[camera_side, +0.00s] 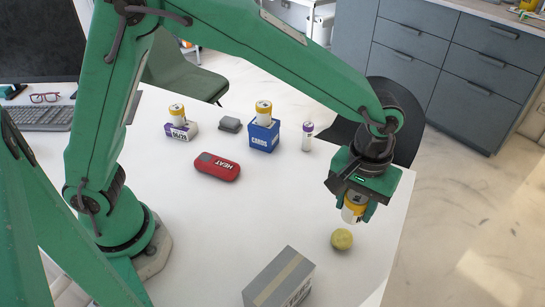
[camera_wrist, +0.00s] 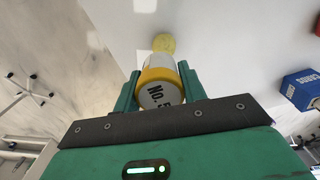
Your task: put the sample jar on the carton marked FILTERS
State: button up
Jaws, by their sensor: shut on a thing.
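My gripper (camera_side: 356,206) is shut on a jar with a yellow band and a white body (camera_side: 352,213), held above the right part of the white table. In the wrist view the jar (camera_wrist: 160,92) sits between the two green fingers, with "No." and a partly cut-off digit on its end. A grey carton (camera_side: 268,276) with a tan tape strip lies at the bottom of the side view, left of and nearer than my gripper. Its side lettering is too small and cut off to read. The carton is not in the wrist view.
A yellow-green round thing (camera_side: 341,239) lies below the held jar. Similar jars stand on a purple-white box (camera_side: 190,133) and the blue CARDS box (camera_side: 262,138). Mid-table is clear.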

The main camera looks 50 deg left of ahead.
jog(key=s+d+r, duration=0.2)
jog(key=s+r, duration=0.2)
jog(key=s, duration=0.5)
send_near(280, 278)
jog(key=shift+m, duration=0.3)
jog(key=shift+f, duration=2.95)
jog(key=o, duration=0.5)
jog(key=shift+f, duration=0.15)
jog(key=o, duration=0.5)
notch_tip(280, 278, up, 12)
jog(key=shift+r, duration=0.2)
